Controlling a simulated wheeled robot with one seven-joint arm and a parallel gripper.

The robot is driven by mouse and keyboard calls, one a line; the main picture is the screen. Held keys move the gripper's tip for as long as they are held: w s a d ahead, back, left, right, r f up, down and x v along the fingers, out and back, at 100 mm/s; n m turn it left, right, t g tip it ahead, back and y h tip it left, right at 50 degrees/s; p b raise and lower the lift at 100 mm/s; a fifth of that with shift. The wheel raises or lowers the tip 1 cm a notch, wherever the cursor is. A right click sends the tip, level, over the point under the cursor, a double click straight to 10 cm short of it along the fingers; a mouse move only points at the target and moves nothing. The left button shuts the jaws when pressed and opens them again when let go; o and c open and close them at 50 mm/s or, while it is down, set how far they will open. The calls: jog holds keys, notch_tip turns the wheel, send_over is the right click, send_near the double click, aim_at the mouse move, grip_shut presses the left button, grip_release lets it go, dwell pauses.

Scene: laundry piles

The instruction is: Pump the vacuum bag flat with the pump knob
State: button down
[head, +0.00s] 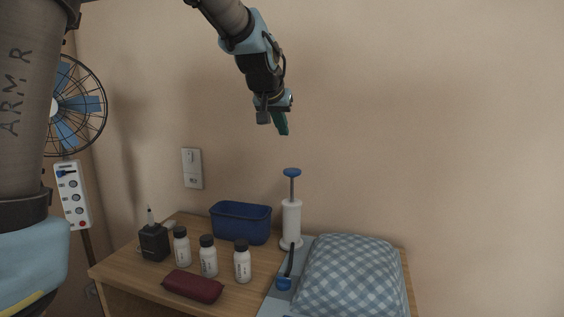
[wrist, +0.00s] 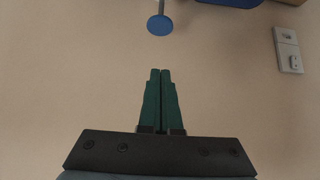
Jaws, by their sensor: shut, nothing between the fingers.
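The pump stands upright at the back of the table, a white cylinder (head: 291,222) with a grey rod and a round blue knob (head: 292,172) raised on top. The knob also shows at the top of the wrist view (wrist: 159,25). The vacuum bag (head: 350,275) lies at the table's right, puffed up, with blue-and-white checked cloth in it. A dark hose and a blue valve piece (head: 284,283) are at its left edge. My gripper (head: 283,131) hangs above the knob, apart from it. Its green fingers (wrist: 160,72) are together and empty.
A blue bin (head: 241,222), several white bottles (head: 208,256) with dark caps, a maroon pouch (head: 193,286) and a black box (head: 154,242) occupy the table's left. A fan (head: 77,105) and a wall socket (head: 192,168) are behind. The air around the knob is clear.

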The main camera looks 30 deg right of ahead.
jog(key=p, duration=0.3)
send_over(293, 169)
jog(key=s+a, duration=0.2)
notch_tip(293, 169, down, 6)
jog(key=shift+s+a+f, duration=0.1)
jog(key=shift+a+f, duration=0.05)
jog(key=shift+f, duration=0.1)
notch_tip(293, 169, down, 3)
jog(key=shift+f+p, duration=0.2)
jog(key=shift+p, duration=0.2)
jog(key=shift+d+f, duration=0.2)
jog(key=shift+f, duration=0.45)
jog(key=shift+f, duration=0.1)
notch_tip(293, 169, down, 8)
jog(key=b, duration=0.6)
jog(key=shift+f, duration=0.1)
jog(key=shift+a, duration=0.1)
